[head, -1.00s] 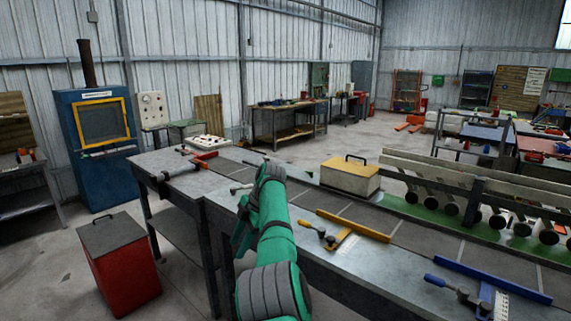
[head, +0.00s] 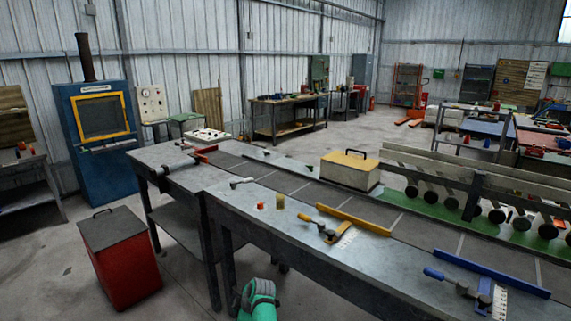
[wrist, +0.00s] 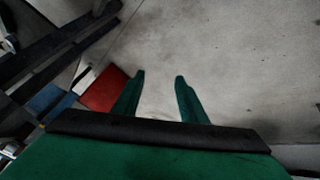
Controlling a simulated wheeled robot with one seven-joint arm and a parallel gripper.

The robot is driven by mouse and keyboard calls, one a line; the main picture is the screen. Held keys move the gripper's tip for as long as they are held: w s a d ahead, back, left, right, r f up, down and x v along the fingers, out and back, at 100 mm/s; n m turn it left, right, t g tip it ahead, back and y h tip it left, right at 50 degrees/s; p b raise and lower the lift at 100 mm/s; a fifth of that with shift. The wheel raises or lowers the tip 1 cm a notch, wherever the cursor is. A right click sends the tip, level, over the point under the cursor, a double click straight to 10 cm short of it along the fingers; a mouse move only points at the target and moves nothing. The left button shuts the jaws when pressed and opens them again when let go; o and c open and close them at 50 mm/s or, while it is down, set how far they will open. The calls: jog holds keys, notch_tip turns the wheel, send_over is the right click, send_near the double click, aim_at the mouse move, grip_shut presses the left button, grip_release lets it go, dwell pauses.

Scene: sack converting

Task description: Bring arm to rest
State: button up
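My arm (head: 259,297) shows in the head view only as a green and grey piece at the bottom edge, in front of the workbench and below its top. My gripper (wrist: 160,76) shows in the wrist view with two green fingers spread apart. Nothing is between the fingers; bare concrete floor shows there. The fingertips do not show in the head view.
The long grey workbench (head: 270,226) carries a yellow-handled tool (head: 318,222), a yellow bar, a blue bar (head: 490,272), and small red and yellow pieces. A red bin (head: 123,256) stands on the floor at left. Open floor lies between bin and bench.

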jog(key=s+f+m+t, duration=0.2)
jog(key=s+f+m, duration=0.1)
jog(key=s+f, duration=0.65)
jog(key=s+d+f+m+t+h, duration=0.15)
jog(key=s+d+f+m, duration=0.25)
jog(key=s, duration=0.8)
jog(key=s+d+f+m+t, duration=0.3)
jog(key=s+m, duration=0.1)
jog(key=s, duration=0.7)
jog(key=s+d+r+m+t+h, duration=0.1)
jog(key=s+d+r, duration=0.1)
jog(key=s, duration=0.4)
jog(key=s+d+r+m+h, duration=0.1)
jog(key=s+d+r, duration=0.15)
jog(key=s, duration=0.25)
jog(key=s+d+r+m+t, duration=0.2)
jog(key=s+d+r, duration=0.1)
jog(key=s+r, duration=0.6)
jog(key=s+d+r+m+t+h, duration=0.1)
jog(key=s+d+r+m+t, duration=0.1)
jog(key=s+r, duration=0.7)
notch_tip(320, 180, up, 8)
jog(key=shift+s+d+r+m, duration=0.25)
jog(key=shift+d+m, duration=0.15)
jog(key=shift+d, duration=0.4)
jog(key=shift+h, duration=0.25)
